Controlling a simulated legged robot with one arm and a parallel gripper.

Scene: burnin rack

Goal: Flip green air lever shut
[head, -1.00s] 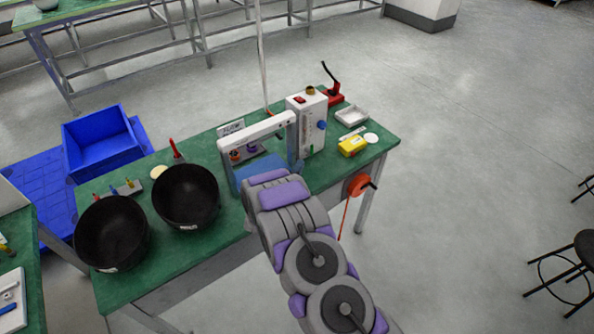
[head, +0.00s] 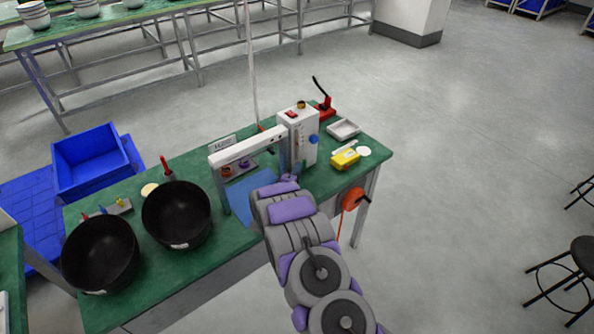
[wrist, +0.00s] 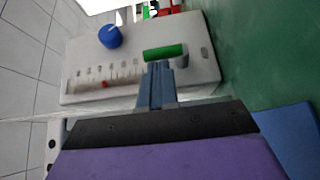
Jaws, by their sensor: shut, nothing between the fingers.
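The green lever (wrist: 165,52) is on the face of a white control box (wrist: 200,75), beside a blue knob (wrist: 110,36). In the wrist view it lies crosswise, just beyond the fingertips. My gripper (wrist: 157,72) is shut and empty, its tips very close to the lever; I cannot tell whether they touch. In the head view the white box (head: 299,128) stands upright on the green table, with the blue knob (head: 313,139) on its right side.
A white frame (head: 247,148) over a blue mat (head: 250,193) stands left of the box. Two black bowls (head: 177,214) (head: 100,254) are further left. A yellow item (head: 345,159), white tray (head: 344,128) and red-based lever tool (head: 324,108) are right. An orange reel (head: 353,198) hangs at the table's edge.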

